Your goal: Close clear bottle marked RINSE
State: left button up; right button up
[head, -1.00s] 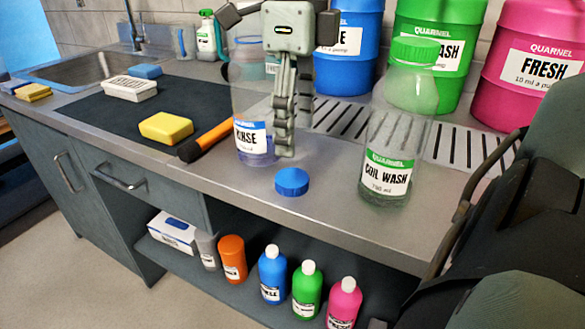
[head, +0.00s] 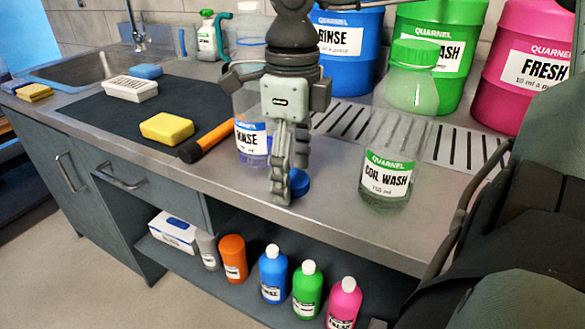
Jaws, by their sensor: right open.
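The clear bottle marked RINSE (head: 252,143) stands upright on the steel counter, with a blue-banded label. No cap shows on its neck, and my right gripper and arm hide part of its right side. A blue cap (head: 300,184) lies on the counter to the right of and in front of the bottle, partly hidden by a finger. My right gripper (head: 288,189) points down over the cap, open, its near finger in front of the cap. Whether the fingers touch the cap I cannot tell. My left gripper is not in view.
A clear COIL WASH bottle (head: 388,178) with a green cap (head: 415,52) stands to the right. Large drums stand behind. The counter between cap and COIL WASH is clear.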

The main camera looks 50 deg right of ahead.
aim_at(292, 178)
jog(key=c, duration=0.8)
notch_tip(292, 178, up, 10)
dwell(0.7)
